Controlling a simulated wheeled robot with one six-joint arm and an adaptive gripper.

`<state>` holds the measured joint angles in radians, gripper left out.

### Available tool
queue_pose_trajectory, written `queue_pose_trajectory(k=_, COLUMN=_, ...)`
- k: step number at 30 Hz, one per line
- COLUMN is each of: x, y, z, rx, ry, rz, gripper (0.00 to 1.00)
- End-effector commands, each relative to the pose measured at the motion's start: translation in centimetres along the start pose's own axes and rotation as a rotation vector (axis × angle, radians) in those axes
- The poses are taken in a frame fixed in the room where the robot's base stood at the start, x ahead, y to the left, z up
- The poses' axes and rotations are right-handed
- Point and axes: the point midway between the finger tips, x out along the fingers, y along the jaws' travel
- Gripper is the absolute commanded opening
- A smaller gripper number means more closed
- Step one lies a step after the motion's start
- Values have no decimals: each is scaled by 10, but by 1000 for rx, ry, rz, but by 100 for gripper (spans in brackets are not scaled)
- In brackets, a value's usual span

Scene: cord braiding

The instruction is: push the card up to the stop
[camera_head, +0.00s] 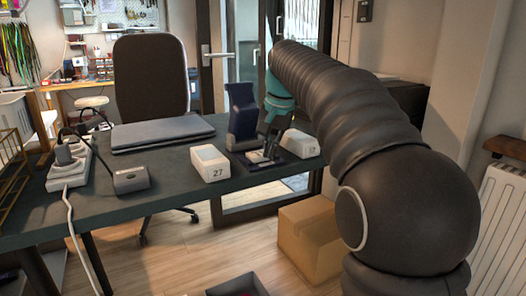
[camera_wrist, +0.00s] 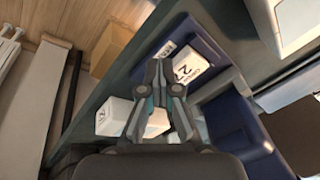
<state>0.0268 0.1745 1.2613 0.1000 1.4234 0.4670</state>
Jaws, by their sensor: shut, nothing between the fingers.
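The white card (camera_wrist: 190,64) with dark print lies on a dark blue tray (camera_wrist: 212,47) in the wrist view. In the head view the card (camera_head: 257,157) shows small on the tray, partly behind my gripper (camera_head: 268,152). In the wrist view my gripper (camera_wrist: 160,68) is shut and empty, with its fingertips beside the card's left edge. I cannot tell whether they touch it. The stop is not clearly distinguishable; a raised edge of the tray shows near the card.
A white block marked 27 (camera_head: 210,163) stands left of the tray, another white block (camera_head: 300,144) right of it. A blue upright stand (camera_head: 242,112) is behind. A closed laptop (camera_head: 162,133), dark device (camera_head: 131,179) and power strip (camera_head: 70,166) are farther left.

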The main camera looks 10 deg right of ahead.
Motion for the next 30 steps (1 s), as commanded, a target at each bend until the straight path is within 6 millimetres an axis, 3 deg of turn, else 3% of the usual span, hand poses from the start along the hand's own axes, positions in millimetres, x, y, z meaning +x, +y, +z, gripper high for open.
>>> queue_pose_trajectory(k=15, x=-43, y=-10, z=-9, rx=0, ry=0, rz=0, gripper=0)
queue_pose_trajectory(k=26, x=-43, y=-9, z=-8, rx=-2, ry=1, rz=0, gripper=0)
queue_pose_trajectory(k=30, x=-48, y=-2, z=6, rx=-24, ry=13, rz=-1, gripper=0)
